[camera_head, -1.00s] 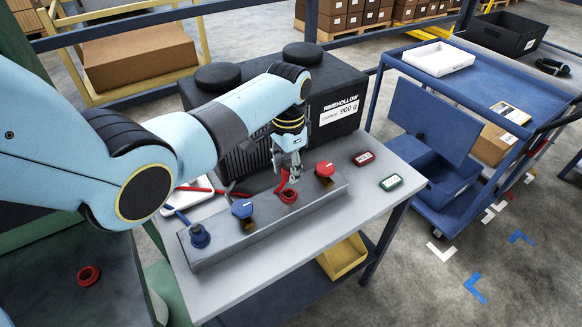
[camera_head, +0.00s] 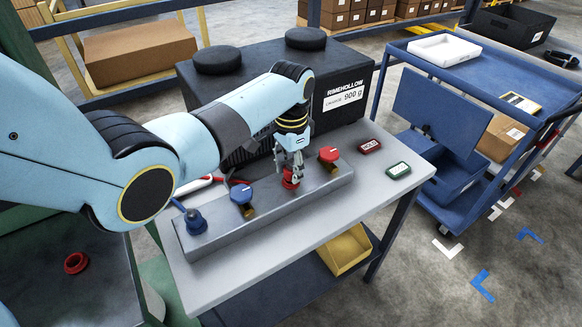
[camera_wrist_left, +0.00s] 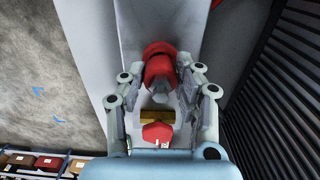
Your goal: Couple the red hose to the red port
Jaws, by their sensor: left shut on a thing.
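The red port (camera_head: 290,184) sits on a long grey block on the table, between the blue-handled valve (camera_head: 241,197) and the red-handled valve (camera_head: 328,155). My left gripper (camera_head: 290,174) is directly above the red port, pointing down. In the left wrist view its fingers (camera_wrist_left: 160,92) stand on both sides of a red cylindrical piece (camera_wrist_left: 159,70), apparently the red hose's end, at the port. How far it is seated is hidden. Part of the red hose (camera_head: 222,180) lies behind the block. The red valve handle also shows in the wrist view (camera_wrist_left: 158,132).
A dark machine (camera_head: 345,105) stands close behind. Red (camera_head: 369,146) and green (camera_head: 398,170) labelled pieces lie at right. A red ring (camera_head: 76,263) lies at far left. The table's front strip is clear.

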